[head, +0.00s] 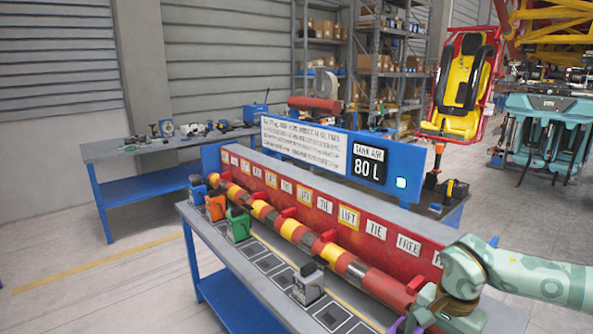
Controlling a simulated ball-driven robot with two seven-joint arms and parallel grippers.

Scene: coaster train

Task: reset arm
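My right arm, pale green and patterned, comes in from the right. Its gripper (412,322) is low in the view by the near right end of the bench, beside a red, yellow and dark striped bar (290,229). The fingers are partly cut off by the bottom edge, with a bit of purple showing there. Whether they are open or hold anything cannot be seen. My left gripper is not in view.
The bench (262,290) bears an orange block (215,207), a green block (238,225) and a grey block (308,284). Behind the bar stands a red rail (320,205) labelled LIFT, TIE and FREE. A blue panel (412,152) reads "TANK AIR 80 L". Open floor lies left.

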